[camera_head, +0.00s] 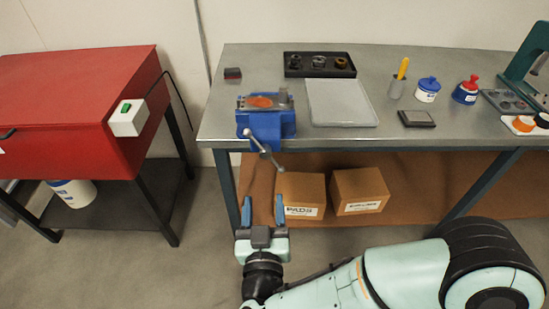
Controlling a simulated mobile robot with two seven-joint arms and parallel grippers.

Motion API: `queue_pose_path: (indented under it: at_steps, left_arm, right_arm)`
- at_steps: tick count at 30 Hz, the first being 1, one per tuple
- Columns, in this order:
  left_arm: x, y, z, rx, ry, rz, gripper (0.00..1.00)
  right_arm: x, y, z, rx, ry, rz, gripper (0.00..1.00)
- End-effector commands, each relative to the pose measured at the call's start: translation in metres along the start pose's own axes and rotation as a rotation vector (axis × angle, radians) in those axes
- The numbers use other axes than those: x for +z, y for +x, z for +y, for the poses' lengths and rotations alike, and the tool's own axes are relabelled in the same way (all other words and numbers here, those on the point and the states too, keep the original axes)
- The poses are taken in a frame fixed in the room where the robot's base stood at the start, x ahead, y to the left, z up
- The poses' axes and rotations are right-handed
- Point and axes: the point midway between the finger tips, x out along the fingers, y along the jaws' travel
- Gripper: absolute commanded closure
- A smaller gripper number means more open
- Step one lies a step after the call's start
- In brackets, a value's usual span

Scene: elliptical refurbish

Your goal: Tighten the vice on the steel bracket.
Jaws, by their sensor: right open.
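The blue vice (270,126) is fixed at the front left edge of the grey workbench (225,128). Its grey handle bar (263,148) hangs at a slant below the front edge, with a ball on its lower end. The steel bracket (283,100) appears as a grey piece with an orange patch at the top of the vice; how tightly the jaws hold it cannot be told. My right gripper (263,202) is open and empty, its two blue fingers pointing up the picture, below and apart from the handle. My left gripper is not in view.
A grey flat tray (341,119) and a black tray of round parts (319,74) lie near the vice. Cardboard boxes (358,184) stand on the lower shelf. A red cabinet (75,105) stands left, with floor between it and the bench.

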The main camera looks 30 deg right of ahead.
Motion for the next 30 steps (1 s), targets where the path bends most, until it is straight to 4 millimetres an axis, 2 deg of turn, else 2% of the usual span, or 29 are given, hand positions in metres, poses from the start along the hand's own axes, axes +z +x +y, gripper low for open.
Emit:
queue_pose_path:
  at_steps: [4,8,15,21,25,30]
  left_arm:
    - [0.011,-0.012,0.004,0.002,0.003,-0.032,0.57]
    - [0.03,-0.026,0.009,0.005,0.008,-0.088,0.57]
    - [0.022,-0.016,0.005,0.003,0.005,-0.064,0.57]
    - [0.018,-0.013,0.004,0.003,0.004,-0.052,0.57]
    - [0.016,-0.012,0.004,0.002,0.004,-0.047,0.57]
    - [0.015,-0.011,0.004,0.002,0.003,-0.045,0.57]
  right_arm:
    - [-0.004,0.01,0.001,0.005,-0.002,0.0,0.43]
    - [-0.004,0.03,0.002,0.007,-0.002,-0.001,0.43]
    - [0.0,0.084,0.002,0.007,0.0,0.0,0.43]
    - [-0.001,0.116,0.001,0.004,0.002,0.0,0.43]
    - [-0.001,0.128,0.001,0.002,0.001,0.0,0.43]
    - [-0.001,0.133,0.001,0.001,0.001,0.0,0.43]
